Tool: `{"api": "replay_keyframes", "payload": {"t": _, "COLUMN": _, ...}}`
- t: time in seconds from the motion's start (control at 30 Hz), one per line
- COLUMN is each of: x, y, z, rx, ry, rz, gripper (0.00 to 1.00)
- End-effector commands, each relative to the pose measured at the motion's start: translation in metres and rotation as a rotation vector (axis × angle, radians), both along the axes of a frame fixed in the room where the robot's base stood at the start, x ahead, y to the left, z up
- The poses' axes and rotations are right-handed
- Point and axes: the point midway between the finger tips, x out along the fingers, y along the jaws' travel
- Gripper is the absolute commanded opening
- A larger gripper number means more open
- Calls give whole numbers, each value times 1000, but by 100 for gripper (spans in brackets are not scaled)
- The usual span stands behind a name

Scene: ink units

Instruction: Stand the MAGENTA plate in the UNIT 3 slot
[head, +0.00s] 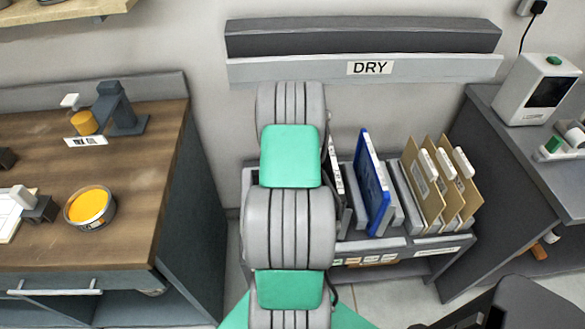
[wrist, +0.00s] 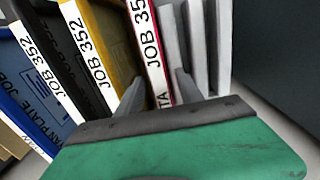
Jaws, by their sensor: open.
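In the wrist view, the magenta plate (wrist: 149,50) stands on edge in a rack, its white label strip facing me with "JOB 35" and "TA" readable and a thin red-magenta side showing. My gripper (wrist: 158,91) is open, with one finger on each side of this plate's lower edge. I cannot tell whether either finger touches it. In the head view my arm hides the gripper and the magenta plate. I cannot make out the UNIT 3 slot in either view.
Yellow (wrist: 108,35), black (wrist: 60,60) and blue (wrist: 18,85) plates stand left of the magenta one; grey dividers (wrist: 198,45) stand close on its right. The rack (head: 375,243) sits under a DRY sign (head: 370,68). A wooden bench (head: 125,190) is left, a grey counter (head: 530,150) right.

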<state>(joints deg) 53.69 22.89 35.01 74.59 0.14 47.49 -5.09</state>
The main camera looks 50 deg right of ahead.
Motion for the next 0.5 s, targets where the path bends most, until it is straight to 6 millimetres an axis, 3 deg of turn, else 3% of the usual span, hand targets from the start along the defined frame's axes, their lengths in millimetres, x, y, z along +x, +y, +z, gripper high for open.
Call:
{"api": "replay_keyframes", "payload": {"t": 0.23, "x": 1, "y": -1, "z": 30, "rx": -4, "ry": -3, "rz": 0, "gripper": 43}}
{"api": "replay_keyframes", "payload": {"t": 0.5, "x": 1, "y": -1, "z": 101, "rx": -3, "ry": -3, "rz": 0, "gripper": 43}}
